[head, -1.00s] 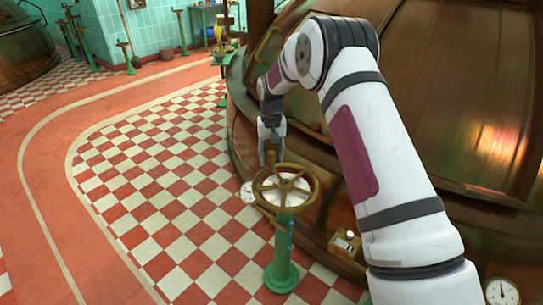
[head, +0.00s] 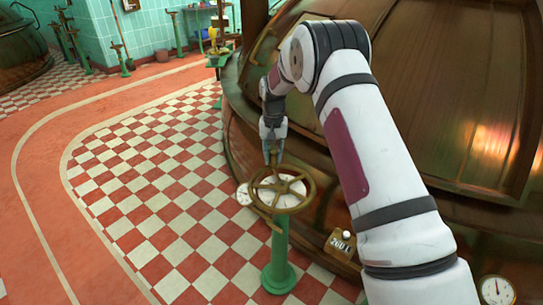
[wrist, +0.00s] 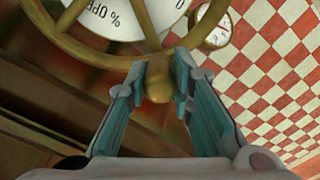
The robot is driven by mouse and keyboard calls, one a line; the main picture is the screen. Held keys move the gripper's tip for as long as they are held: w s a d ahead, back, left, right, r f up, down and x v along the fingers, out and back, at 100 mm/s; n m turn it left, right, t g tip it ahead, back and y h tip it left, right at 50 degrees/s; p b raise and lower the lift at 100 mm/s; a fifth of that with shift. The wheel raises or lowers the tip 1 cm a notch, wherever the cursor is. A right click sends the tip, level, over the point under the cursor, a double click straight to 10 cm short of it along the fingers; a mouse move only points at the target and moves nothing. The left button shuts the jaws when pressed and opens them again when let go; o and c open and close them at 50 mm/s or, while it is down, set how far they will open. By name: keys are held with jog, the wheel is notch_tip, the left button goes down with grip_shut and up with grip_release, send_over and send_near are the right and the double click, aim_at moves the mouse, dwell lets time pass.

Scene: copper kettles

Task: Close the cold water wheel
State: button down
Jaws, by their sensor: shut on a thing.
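The brass-coloured spoked wheel (head: 281,189) sits on top of a green pedestal (head: 280,262), in the middle of the head view. My gripper (head: 273,160) reaches down to the far side of the wheel's rim. In the wrist view, the wheel (wrist: 133,56) fills the top left, and a rounded brass knob (wrist: 157,82) sticks out from its rim. My gripper's two teal fingers are shut on this knob, one on each side. A white dial (wrist: 110,20) lettered "% OPE", partly cut off and upside down, lies behind the spokes.
A large copper kettle (head: 440,90) stands close on the right, beside my arm. A small box with digits (head: 340,246) and a round gauge (head: 495,291) are at its base. The red and white checked floor (head: 150,190) left of the wheel is clear.

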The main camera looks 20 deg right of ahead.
jog(key=c, duration=1.4)
grip_release()
notch_tip(320, 180, up, 12)
jog(key=s+a+r+n, duration=0.1)
jog(key=s+r, duration=0.8)
jog(key=s, duration=0.3)
jog(key=s+r+n, duration=0.1)
jog(key=s+r, duration=0.7)
jog(key=s, duration=0.3)
jog(key=s+f+n, duration=0.1)
jog(key=s+f, duration=0.1)
jog(key=s, duration=1.3)
jog(key=s+f+n, duration=0.1)
jog(key=s+f, duration=0.2)
jog(key=s, duration=1.2)
notch_tip(320, 180, up, 23)
jog(key=t+p, duration=0.4)
jog(key=p, duration=1.6)
jog(key=shift+a+p, duration=0.4)
